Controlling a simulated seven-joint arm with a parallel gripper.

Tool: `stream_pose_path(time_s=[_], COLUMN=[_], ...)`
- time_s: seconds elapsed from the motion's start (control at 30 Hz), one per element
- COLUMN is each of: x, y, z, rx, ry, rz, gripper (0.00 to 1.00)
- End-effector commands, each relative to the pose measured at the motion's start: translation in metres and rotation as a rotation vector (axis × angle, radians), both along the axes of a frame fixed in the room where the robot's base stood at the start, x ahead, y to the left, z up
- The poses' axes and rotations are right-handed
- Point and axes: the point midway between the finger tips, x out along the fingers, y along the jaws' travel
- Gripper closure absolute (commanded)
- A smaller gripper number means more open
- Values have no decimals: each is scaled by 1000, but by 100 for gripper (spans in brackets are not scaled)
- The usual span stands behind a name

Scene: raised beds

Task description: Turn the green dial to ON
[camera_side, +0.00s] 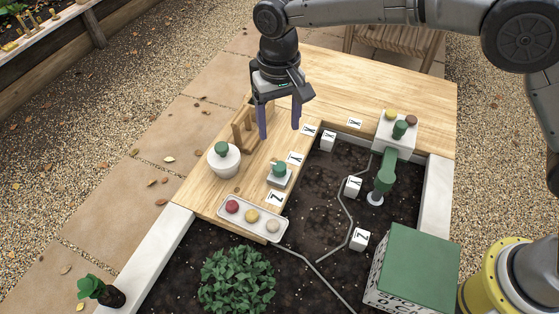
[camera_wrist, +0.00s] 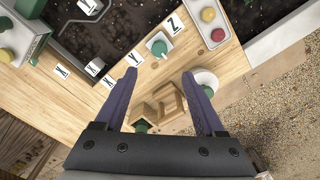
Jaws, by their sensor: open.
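A green knob (camera_side: 279,169) on a small white base stands near the table's inner edge, between letter cards. It also shows in the wrist view (camera_wrist: 158,46), above and between my fingertips. Another green knob (camera_side: 399,129) is on a white block at the far right. I see no readable ON mark, and I cannot tell for sure which knob is the dial. My gripper (camera_side: 280,133) points down above the table, behind the first knob, apart from it. Its purple fingers are spread and empty, also in the wrist view (camera_wrist: 159,73).
A white pot with a green-knobbed lid (camera_side: 224,160) and a wooden frame (camera_side: 243,130) stand left of my gripper. A tray (camera_side: 272,235) holds coloured discs in front. A green-topped box (camera_side: 418,265) stands at right. The table's back is largely clear.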

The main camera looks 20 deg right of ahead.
Motion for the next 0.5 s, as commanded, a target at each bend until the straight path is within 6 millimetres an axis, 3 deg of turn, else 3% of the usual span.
stream_pose_path(time_s=[0.17,0.5], x=[0,0], y=[-1,-2], z=[-21,-88], rx=[-1,-1], ry=[2,1], rz=[-1,-1], gripper=[28,28])
